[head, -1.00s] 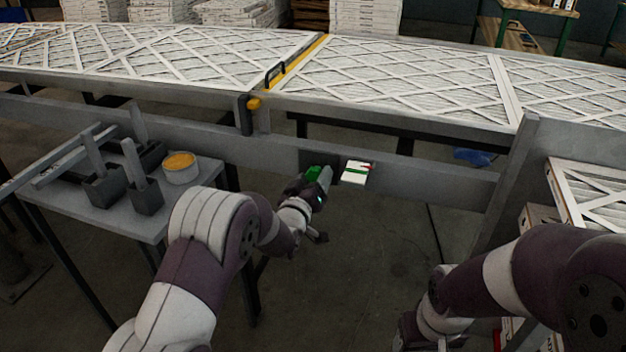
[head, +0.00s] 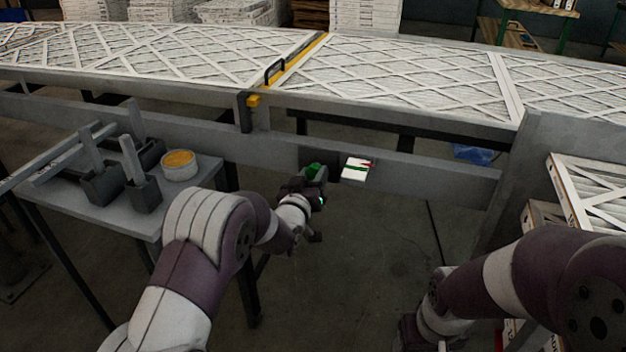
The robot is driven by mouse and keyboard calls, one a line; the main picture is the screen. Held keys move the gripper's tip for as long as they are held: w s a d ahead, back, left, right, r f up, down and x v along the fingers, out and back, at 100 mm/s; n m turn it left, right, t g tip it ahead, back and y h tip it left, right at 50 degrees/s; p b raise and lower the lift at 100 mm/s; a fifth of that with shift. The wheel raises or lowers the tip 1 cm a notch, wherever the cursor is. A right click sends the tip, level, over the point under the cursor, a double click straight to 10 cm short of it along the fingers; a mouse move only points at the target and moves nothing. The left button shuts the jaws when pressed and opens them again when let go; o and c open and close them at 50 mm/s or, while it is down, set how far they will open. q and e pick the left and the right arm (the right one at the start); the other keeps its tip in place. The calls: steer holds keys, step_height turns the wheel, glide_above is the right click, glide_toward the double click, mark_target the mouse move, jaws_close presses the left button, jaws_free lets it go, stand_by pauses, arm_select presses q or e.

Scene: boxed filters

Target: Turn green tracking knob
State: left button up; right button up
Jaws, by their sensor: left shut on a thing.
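The green tracking knob (head: 312,170) sits on the front rail of the conveyor, left of a small white card. My left gripper (head: 317,178) is at the knob and shut on it; its fingers hide part of the knob. The white card (head: 355,169) on the rail carries a green line and a red mark. My right arm comes in at the lower right; its gripper cannot be made out.
The conveyor (head: 400,85) carries lattice-faced filters, with a yellow strip and black handle (head: 274,70) across it. A grey side table (head: 110,218) at left holds dark bins and a tub (head: 179,165). Boxed filters (head: 590,195) stand at right. Open floor lies below the rail.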

arm_select(q)
steer(key=m+b, duration=0.2)
steer(key=m, duration=0.3)
steer(key=shift+f+b, duration=0.15)
steer(key=shift+b, duration=0.15)
steer(key=shift+a+m+b, duration=0.1)
steer(key=shift+m+b, duration=0.55)
steer(key=shift+m, duration=1.15)
steer(key=o, duration=1.1)
steer(key=shift+c, duration=0.2)
steer(key=v, duration=1.2)
steer(key=shift+s+p, duration=0.35)
steer(key=shift+p, duration=0.1)
